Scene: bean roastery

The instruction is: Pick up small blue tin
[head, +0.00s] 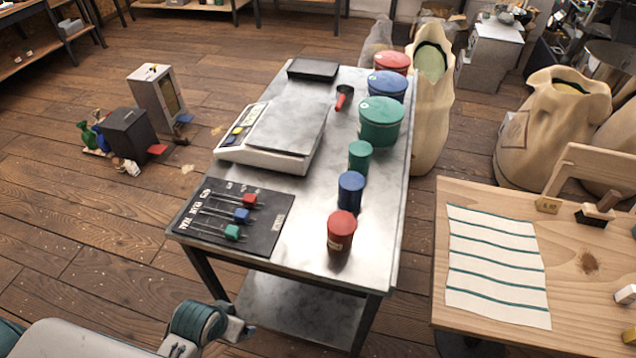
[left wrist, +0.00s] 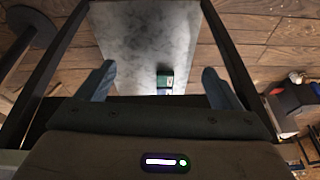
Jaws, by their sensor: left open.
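The small blue tin (head: 351,192) stands upright on the steel table (head: 312,203), between the small green tin (head: 360,156) and the small red tin (head: 341,232). My left arm comes in at the bottom left of the head view, in front of the table's near edge and well short of the tin. In the left wrist view, my left gripper (left wrist: 158,82) has its two fingers spread, with nothing held between them. A grey surface and a small green and dark thing, too small to name, show beyond the fingers. My right gripper is not in view.
Large red (head: 393,63), blue (head: 387,86) and green (head: 381,122) tins line the table's right side. A wooden table (head: 590,240) stands right. The metal strip between board and small tins is clear.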

